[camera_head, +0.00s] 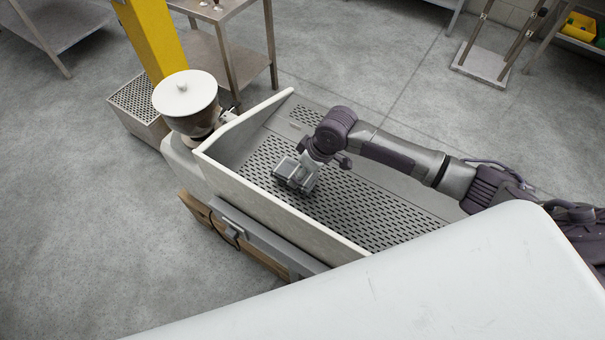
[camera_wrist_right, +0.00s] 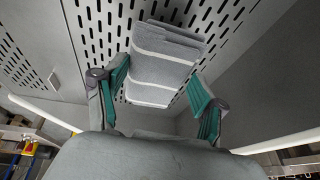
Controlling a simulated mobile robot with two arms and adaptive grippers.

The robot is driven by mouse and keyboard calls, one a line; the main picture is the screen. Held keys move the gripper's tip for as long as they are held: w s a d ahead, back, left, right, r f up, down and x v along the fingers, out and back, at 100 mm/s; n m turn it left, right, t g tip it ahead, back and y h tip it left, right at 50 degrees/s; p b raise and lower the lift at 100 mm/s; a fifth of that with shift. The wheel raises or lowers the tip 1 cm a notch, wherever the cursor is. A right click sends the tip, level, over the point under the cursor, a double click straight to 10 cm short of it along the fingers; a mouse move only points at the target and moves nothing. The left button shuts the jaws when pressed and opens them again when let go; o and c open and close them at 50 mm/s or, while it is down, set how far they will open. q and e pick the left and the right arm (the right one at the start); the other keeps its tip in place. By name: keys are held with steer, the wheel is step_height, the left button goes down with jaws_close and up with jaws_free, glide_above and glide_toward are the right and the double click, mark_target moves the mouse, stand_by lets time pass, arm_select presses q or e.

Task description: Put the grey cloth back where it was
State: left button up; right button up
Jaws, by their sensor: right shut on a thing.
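The grey cloth (camera_wrist_right: 164,62), folded and crossed by pale stripes, sits between the green-padded fingers of my right gripper (camera_wrist_right: 158,82) in the right wrist view. The gripper is shut on it. In the head view my right gripper (camera_head: 298,176) is inside a white-walled trough, over its slotted metal floor (camera_head: 365,210). The grey cloth (camera_head: 289,171) shows there as a small grey block at the gripper's end. I cannot tell whether the cloth touches the floor. My left gripper is not in view.
The trough's pale side wall (camera_head: 275,207) rises on the near left of the gripper. A grinder-like hopper with a white lid (camera_head: 184,92) stands at the trough's left end. A metal table (camera_head: 222,50) is behind. A large white surface (camera_head: 430,285) fills the front right.

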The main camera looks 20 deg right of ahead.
steer(key=shift+f, duration=1.35)
steer(key=o, duration=1.6)
steer(key=shift+c, duration=0.2)
steer(key=v, duration=1.2)
